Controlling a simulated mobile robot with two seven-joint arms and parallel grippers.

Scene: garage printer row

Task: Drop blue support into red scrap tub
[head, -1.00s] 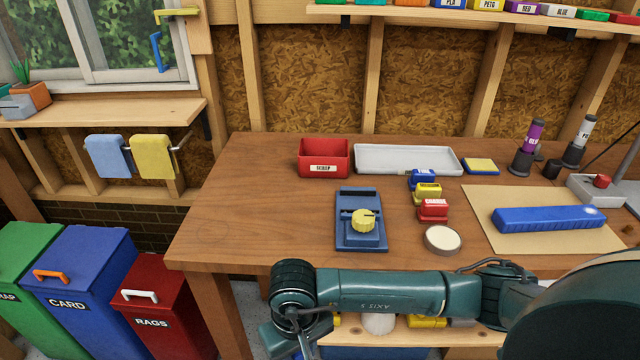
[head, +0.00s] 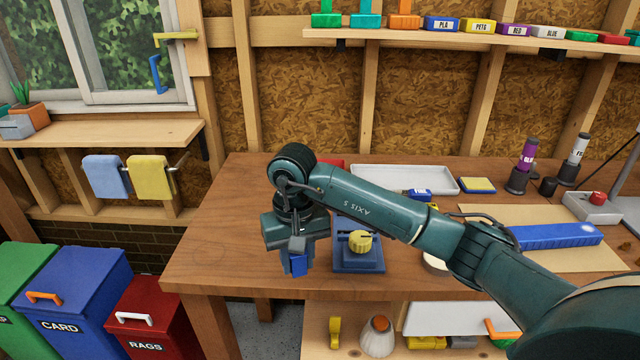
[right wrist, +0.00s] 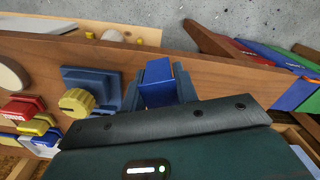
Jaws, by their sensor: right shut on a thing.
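My right gripper (head: 296,256) is shut on the blue support (head: 299,265), holding it over the front part of the workbench, left of the blue fixture with a yellow knob. In the right wrist view the blue support (right wrist: 157,84) sits between the two fingers (right wrist: 158,92). The red scrap tub (head: 331,162) stands at the back of the bench, beyond my gripper. My right arm hides most of it, and only a strip of red shows. My left gripper is not in view.
The blue fixture with a yellow knob (head: 360,242) stands close right of my gripper. A white tray (head: 440,184) lies at the back. A long blue bar (head: 555,237) lies on the right. The bench's left part (head: 215,230) is clear. Bins stand on the floor at left.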

